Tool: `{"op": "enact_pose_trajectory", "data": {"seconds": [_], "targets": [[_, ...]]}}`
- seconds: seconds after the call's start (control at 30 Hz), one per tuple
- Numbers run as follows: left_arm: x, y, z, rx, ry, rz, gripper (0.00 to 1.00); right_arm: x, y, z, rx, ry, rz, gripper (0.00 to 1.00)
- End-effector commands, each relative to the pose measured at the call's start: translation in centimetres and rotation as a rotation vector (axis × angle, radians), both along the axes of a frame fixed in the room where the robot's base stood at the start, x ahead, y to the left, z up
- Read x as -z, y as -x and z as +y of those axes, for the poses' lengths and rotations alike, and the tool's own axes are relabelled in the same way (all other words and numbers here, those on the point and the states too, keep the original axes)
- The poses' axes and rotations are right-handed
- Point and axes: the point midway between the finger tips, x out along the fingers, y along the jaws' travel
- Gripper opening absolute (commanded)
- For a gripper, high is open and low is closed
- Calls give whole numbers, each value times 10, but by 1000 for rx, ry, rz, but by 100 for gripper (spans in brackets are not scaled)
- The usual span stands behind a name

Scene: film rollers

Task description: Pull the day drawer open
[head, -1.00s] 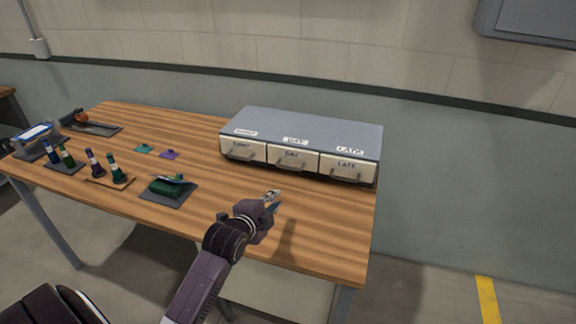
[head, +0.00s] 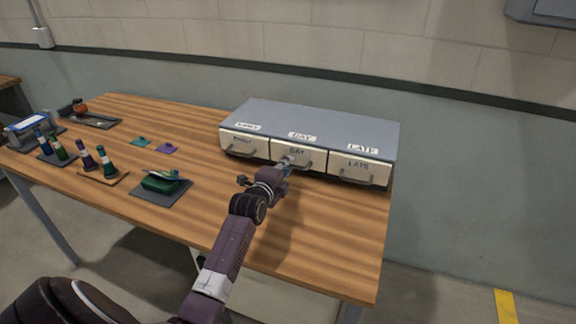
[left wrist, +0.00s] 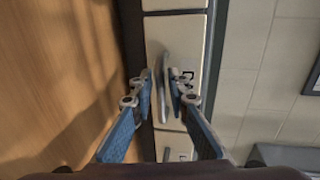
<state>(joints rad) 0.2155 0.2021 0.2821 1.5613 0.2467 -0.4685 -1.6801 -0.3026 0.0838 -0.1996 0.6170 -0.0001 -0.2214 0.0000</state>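The day drawer (head: 312,159) is the middle cream front of a grey three-drawer cabinet (head: 318,122) and looks closed. My left gripper (head: 287,161) is at the front of this drawer in the head view and hides part of its handle. In the left wrist view the drawer front (left wrist: 177,32) is ahead, and its grey bar handle (left wrist: 164,62) lies between the two fingertips (left wrist: 162,80). The fingers are open, one on each side of the handle, with gaps visible. My right gripper is not in view.
The late drawer (head: 345,167) and another drawer (head: 235,141) flank it. Bottles (head: 106,162), a green item on a dark mat (head: 160,184) and small coloured pieces (head: 166,148) are on the table's left. The wooden table (head: 300,235) is bare before the cabinet.

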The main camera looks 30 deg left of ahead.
Motion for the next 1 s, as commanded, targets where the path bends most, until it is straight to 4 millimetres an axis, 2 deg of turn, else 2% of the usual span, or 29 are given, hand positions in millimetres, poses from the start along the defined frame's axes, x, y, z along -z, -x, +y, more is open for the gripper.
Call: {"op": "enact_pose_trajectory", "data": {"seconds": [0.07,0.17,0.37,0.53,1.0], "targets": [[1,-4,1,0,2,-1,15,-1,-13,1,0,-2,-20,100],[1,-6,1,0,0,-1,15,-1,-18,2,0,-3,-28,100],[1,-7,1,0,0,-1,15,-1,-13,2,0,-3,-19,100],[1,-6,1,0,0,0,0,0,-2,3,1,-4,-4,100],[1,-3,1,0,0,1,0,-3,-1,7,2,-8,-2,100]]}}
